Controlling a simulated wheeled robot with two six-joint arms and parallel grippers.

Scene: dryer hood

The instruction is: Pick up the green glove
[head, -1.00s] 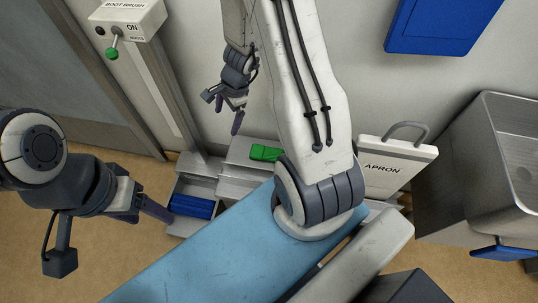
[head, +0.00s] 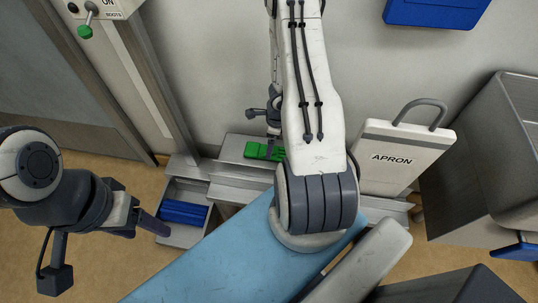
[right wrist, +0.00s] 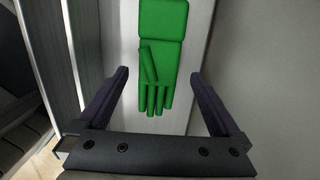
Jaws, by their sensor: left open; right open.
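The green glove (right wrist: 160,62) lies flat on a light grey surface in the right wrist view, its fingers pointing toward my gripper. In the head view the glove (head: 256,151) shows on the grey bench behind my right arm, partly hidden by it. In the head view the right fingertips are mostly hidden behind the arm. My left gripper (head: 145,226) is open and empty at the left, away from the glove.
A grey tray with a blue brush (head: 183,212) stands left of the bench (head: 232,172). A boot brush post (head: 150,70) rises at the left.

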